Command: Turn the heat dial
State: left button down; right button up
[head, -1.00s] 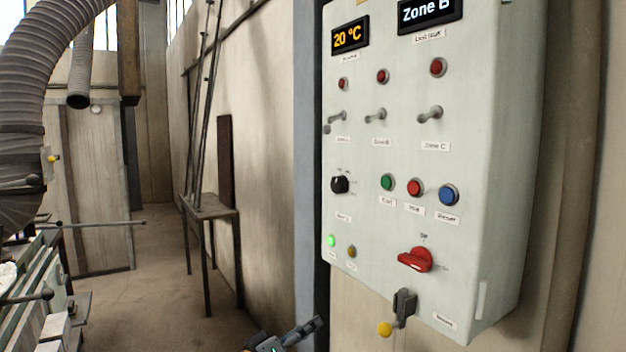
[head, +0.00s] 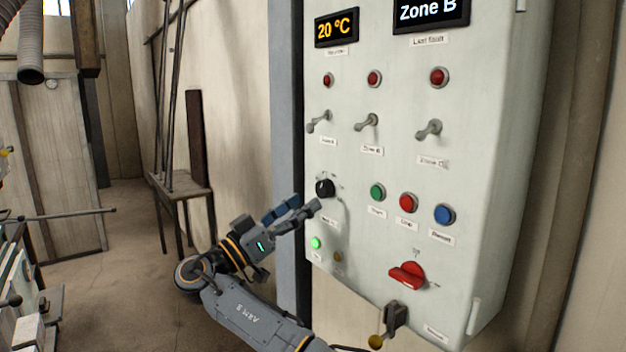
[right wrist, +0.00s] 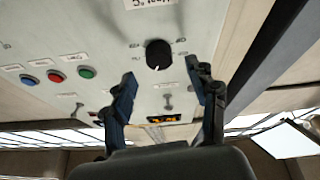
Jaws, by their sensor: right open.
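The black heat dial (head: 324,187) is a round knob at the left of the pale control panel (head: 475,180), under the left toggle switch. It also shows in the right wrist view (right wrist: 158,55), with marks printed around it. My right gripper (head: 306,203) is open and empty, just to the lower left of the dial in the head view. In the right wrist view its two fingers (right wrist: 161,72) point at the panel, with the dial ahead between their tips and apparently not touched. The display (head: 336,29) reads 20 °C. My left gripper is out of view.
Green (head: 377,193), red (head: 408,203) and blue (head: 444,215) buttons sit right of the dial. Toggle switches stick out above. A small table (head: 180,187) stands behind.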

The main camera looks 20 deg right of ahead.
aim_at(320, 192)
jog(key=p+x, duration=0.1)
jog(key=x, duration=0.2)
jog(key=shift+d+r+p, duration=0.2)
jog(key=shift+d+p, duration=0.15)
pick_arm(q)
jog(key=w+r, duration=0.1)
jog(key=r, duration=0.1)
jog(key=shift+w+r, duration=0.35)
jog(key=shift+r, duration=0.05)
pick_arm(e)
jog(key=shift+w, duration=0.15)
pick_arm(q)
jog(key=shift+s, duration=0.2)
pick_arm(e)
jog(key=shift+c, duration=0.4)
jog(key=c, duration=1.1)
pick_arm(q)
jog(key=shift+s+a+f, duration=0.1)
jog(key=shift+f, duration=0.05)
pick_arm(e)
jog(key=shift+o, duration=0.2)
